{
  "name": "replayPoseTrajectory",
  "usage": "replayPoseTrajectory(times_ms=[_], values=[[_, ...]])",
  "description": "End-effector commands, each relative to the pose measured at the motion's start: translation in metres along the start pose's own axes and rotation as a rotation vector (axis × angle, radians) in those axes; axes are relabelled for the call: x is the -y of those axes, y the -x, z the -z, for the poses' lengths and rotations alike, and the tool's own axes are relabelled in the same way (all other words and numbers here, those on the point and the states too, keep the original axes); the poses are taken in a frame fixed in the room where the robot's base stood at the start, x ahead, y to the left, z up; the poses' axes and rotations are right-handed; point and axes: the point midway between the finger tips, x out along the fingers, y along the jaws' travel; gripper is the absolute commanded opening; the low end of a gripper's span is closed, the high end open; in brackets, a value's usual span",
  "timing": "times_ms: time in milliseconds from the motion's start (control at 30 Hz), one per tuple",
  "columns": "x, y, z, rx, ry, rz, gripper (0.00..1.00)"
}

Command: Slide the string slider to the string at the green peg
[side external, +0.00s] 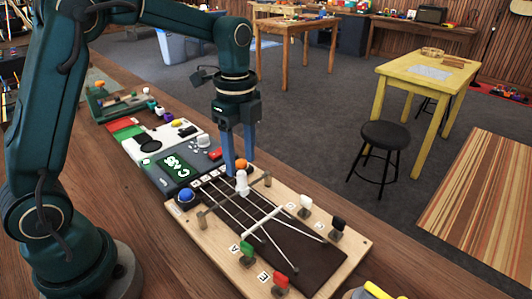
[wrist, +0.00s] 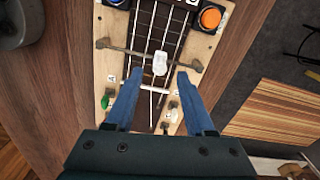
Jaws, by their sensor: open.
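The string slider (side external: 242,186), a white knob, stands upright on a thin crossbar over the strings of the wooden string board (side external: 182,228). It also shows in the wrist view (wrist: 160,64), right of the bar's middle. The green peg (side external: 247,252) is on the board's near left edge, marked A. The red peg (side external: 280,283) is close to it; the white peg (side external: 306,203) and black peg (side external: 338,224) are on the opposite edge. My gripper (side external: 236,172) is open, with blue fingers pointing down by the slider. In the wrist view its fingertips (wrist: 159,74) are apart on either side of the knob.
An orange button (side external: 241,164) and a blue button (side external: 186,195) sit at the board's far end. A grey device with a green display (side external: 178,168) lies beyond it. A white bar (side external: 264,222) crosses the strings nearer the pegs. Yellow objects (side external: 375,291) are at the bottom edge.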

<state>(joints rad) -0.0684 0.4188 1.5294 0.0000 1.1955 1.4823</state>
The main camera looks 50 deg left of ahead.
Motion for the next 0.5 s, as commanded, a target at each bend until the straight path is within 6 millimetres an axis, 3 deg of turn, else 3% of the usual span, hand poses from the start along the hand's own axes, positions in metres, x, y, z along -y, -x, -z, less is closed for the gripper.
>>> replayPoseTrajectory(times_ms=[200, 500], values=[[-0.001, -0.027, 0.0, 0.001, 0.001, -0.003, 0.54], [-0.001, -0.034, 0.0, 0.0, 0.001, 0.001, 0.54]])
